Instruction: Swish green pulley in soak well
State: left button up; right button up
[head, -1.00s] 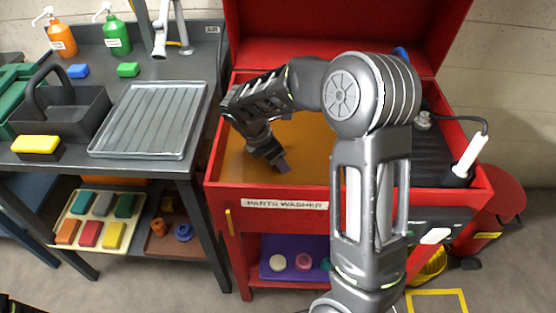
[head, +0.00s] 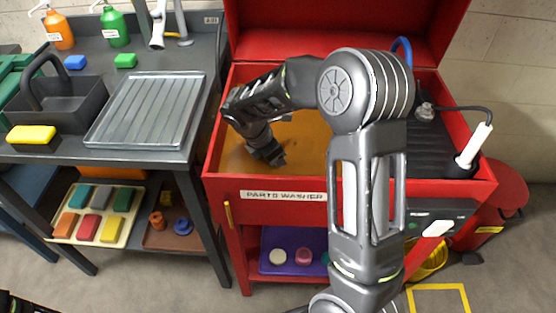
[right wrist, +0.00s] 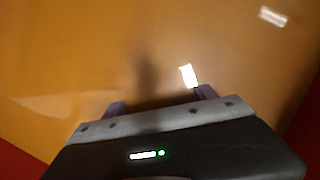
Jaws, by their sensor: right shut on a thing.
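The soak well (head: 310,140) is the amber-filled basin on the left side of the red parts washer. My right gripper (head: 275,160) reaches down into it, with its fingertips sunk in the amber liquid. In the right wrist view the fingers (right wrist: 160,100) are set apart and their ends go under the surface. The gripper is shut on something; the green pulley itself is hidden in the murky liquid. A small bright white patch (right wrist: 188,76) shows beside one finger, perhaps a tag or a glint.
The washer's red front wall (head: 262,180) and raised lid (head: 340,35) bound the well. A ribbed black deck (head: 435,150) lies to its right. A ribbed metal tray (head: 150,112) sits on the left bench. Orange (head: 156,221) and blue (head: 183,226) pulleys lie on the shelf below.

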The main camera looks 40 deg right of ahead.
jog(key=shift+r+p, duration=1.6)
jog(key=shift+r, duration=0.2)
jog(key=shift+f, duration=0.2)
jog(key=shift+f+b, duration=1.05)
jog(key=shift+f, duration=0.55)
jog(key=shift+r+p, duration=1.65)
jog(key=shift+r, duration=0.15)
jog(key=shift+f, duration=0.15)
jog(key=shift+f+b, duration=1.1)
jog(key=shift+f, duration=0.55)
jog(key=shift+r, duration=0.15)
